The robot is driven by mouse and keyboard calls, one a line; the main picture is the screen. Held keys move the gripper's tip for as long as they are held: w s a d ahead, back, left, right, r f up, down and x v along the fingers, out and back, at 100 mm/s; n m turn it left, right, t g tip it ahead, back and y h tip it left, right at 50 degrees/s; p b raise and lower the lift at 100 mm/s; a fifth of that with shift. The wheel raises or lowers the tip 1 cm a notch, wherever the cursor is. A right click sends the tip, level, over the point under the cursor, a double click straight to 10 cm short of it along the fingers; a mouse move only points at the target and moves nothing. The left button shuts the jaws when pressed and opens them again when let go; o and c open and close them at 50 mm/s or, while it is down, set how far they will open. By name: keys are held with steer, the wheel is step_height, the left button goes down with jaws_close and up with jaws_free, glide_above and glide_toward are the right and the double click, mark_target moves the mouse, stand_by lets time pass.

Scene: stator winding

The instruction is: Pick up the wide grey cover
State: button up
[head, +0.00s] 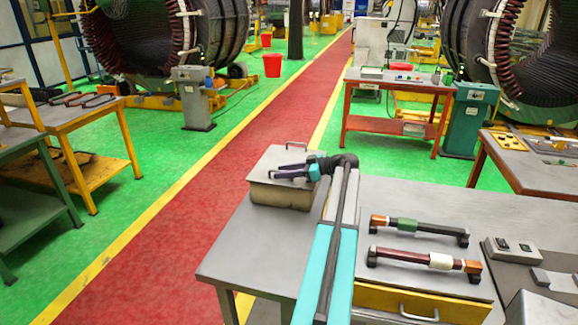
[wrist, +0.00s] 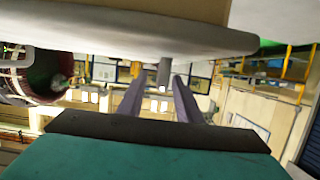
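The wide grey cover (head: 270,158) lies flat on top of a beige box at the left end of the near table. Its grey slab (wrist: 130,28) crosses the top of the wrist view, which appears upside down. A thin handle (head: 297,144) shows at the cover's far edge. My gripper (head: 270,174) is over the cover, with its fingers pointing left. In the wrist view my gripper (wrist: 160,78) has its two fingers apart, with a short grey post (wrist: 164,74) showing between the tips. I cannot tell whether the fingers touch it.
The beige box (head: 280,195) stands on the grey table (head: 235,255). To the right lie two bar-shaped handled tools (head: 420,228) (head: 425,259) and a grey switch box (head: 510,250). A red bench (head: 400,85) stands farther back.

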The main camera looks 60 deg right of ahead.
mark_target(271, 171)
steer(key=shift+p+x, duration=1.25)
steer(key=shift+x, duration=0.4)
steer(key=shift+p+x, duration=0.3)
steer(key=shift+x, duration=0.65)
steer(key=shift+a, duration=0.15)
jaws_close()
steer(key=shift+r, duration=0.15)
